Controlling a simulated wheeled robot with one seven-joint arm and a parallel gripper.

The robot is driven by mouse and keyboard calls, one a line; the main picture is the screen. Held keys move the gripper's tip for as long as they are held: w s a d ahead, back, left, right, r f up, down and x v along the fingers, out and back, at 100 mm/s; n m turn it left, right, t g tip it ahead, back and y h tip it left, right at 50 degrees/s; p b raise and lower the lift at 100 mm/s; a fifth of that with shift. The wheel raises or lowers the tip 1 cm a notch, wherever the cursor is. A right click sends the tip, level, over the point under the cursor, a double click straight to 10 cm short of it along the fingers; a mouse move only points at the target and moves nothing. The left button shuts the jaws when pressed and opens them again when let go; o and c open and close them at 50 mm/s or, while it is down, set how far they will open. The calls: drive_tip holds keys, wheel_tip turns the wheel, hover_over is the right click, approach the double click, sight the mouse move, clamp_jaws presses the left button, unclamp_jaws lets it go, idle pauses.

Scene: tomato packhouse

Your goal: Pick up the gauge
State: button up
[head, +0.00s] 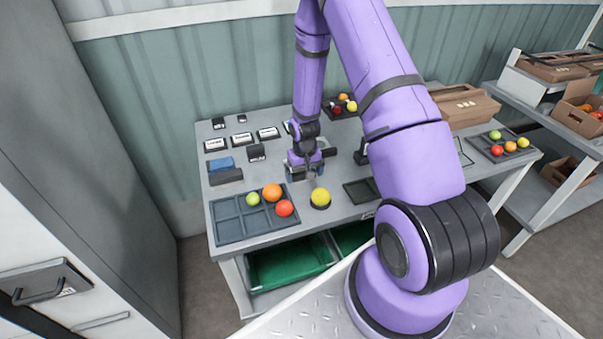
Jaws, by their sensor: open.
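My gripper (307,176) is low over the middle of the grey worktable (345,208), pointing down, with its jaws open. I cannot clearly make out a gauge. A small dark device (256,153) on the table, left of my gripper, could be it, but it is too small to tell. Any small thing right under the jaws is hidden by the gripper. A yellow tomato (320,196) sits on a round black stand just in front of my gripper, close to the fingers.
A grey compartment tray (228,224) with several tomatoes is at the front left. A blue item (219,164) and several label blocks (242,139) lie behind it. An empty dark tray (361,191) is right of the tomato. Green crates (290,263) are below. A cardboard box (465,108) stands at right.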

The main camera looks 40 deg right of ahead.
drive_tip(key=shift+f, duration=0.1)
drive_tip(key=c, duration=0.7)
